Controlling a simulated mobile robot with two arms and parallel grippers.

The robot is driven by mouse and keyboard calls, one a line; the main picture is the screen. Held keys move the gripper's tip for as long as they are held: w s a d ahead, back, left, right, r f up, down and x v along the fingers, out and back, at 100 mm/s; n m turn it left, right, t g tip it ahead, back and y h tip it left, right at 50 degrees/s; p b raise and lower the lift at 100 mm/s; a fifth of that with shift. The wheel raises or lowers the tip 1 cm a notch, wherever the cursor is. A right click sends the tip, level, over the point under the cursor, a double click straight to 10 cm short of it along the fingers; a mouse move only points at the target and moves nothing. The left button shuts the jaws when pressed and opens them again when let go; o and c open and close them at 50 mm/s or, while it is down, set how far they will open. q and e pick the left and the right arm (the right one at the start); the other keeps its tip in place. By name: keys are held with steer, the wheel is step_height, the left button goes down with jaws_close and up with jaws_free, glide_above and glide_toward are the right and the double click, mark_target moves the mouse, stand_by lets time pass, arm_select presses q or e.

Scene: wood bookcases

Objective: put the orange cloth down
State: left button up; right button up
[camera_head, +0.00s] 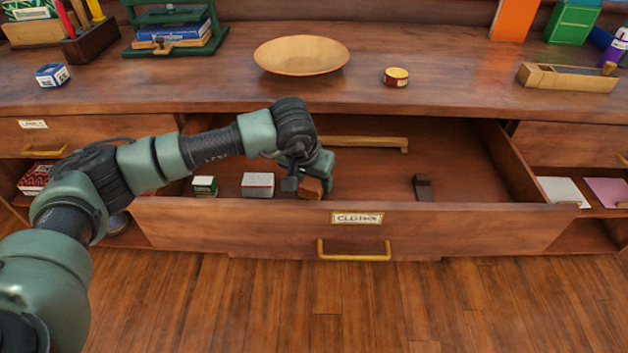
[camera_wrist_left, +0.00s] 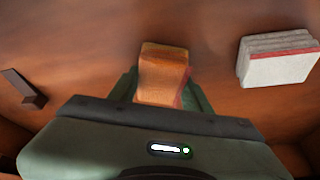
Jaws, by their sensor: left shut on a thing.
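The orange cloth (camera_head: 311,188) is a small folded block inside the open drawer (camera_head: 450,225) labelled as cloths. In the left wrist view the cloth (camera_wrist_left: 163,72) sits between the fingers of my left gripper (camera_wrist_left: 165,95). My left gripper (camera_head: 300,185) is shut on the cloth, low in the drawer near its front wall. I cannot tell whether the cloth touches the drawer floor. My right gripper is not in view.
A white folded stack with a red edge (camera_head: 258,185) and a green-and-white item (camera_head: 205,187) lie left of the cloth. A dark small block (camera_head: 423,187) lies to its right. The drawer floor between is clear. A wooden bowl (camera_head: 301,55) stands on the counter above.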

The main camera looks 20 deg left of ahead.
arm_select(q)
steer(key=shift+f, duration=0.15)
steer(key=o, duration=1.2)
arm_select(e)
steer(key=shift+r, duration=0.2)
arm_select(q)
steer(key=shift+r, duration=0.25)
steer(key=p+v, duration=0.1)
steer(key=v, duration=1.1)
steer(key=shift+a+p, duration=0.1)
steer(key=shift+p, duration=0.25)
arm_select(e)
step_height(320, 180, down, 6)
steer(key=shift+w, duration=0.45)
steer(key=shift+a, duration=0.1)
